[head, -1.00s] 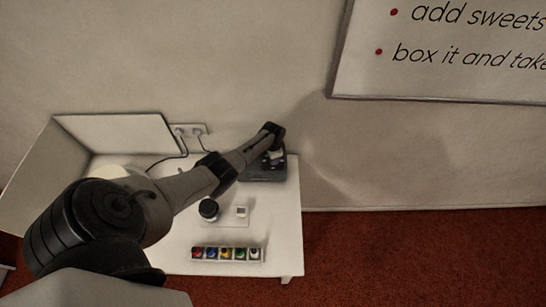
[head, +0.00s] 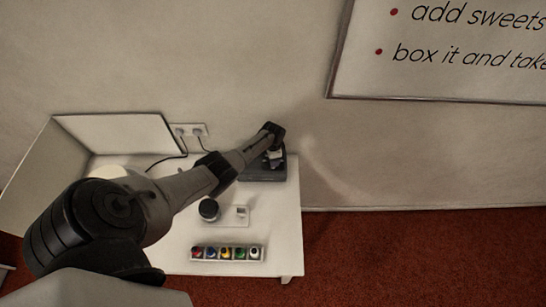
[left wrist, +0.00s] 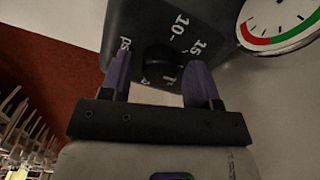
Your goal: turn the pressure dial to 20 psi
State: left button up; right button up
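The dark grey pump box (head: 262,174) stands at the back right of the white table, and its face also fills the top of the left wrist view (left wrist: 215,25). Its black pressure dial (left wrist: 158,66) is a round knob with white marks around it; "10", "15" and part of "psi" are readable. The pointer on the knob is too dark to read. My left gripper (head: 274,156) is at the box. In the left wrist view its two fingers (left wrist: 160,72) stand apart on either side of the dial, with gaps visible. My right gripper is out of view.
A round gauge (left wrist: 279,22) with green and red bands sits beside the box face. On the table are a black-topped jar (head: 209,209), a small white block (head: 241,212) and a tray of coloured bottles (head: 227,254). Wall sockets (head: 190,131) are behind.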

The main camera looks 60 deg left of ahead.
pick_arm(q)
jog(key=shift+o, duration=0.2)
jog(key=shift+r, duration=0.2)
jog(key=shift+r, duration=0.3)
notch_tip(320, 180, up, 13)
jog(key=p, duration=0.2)
dwell(0.4)
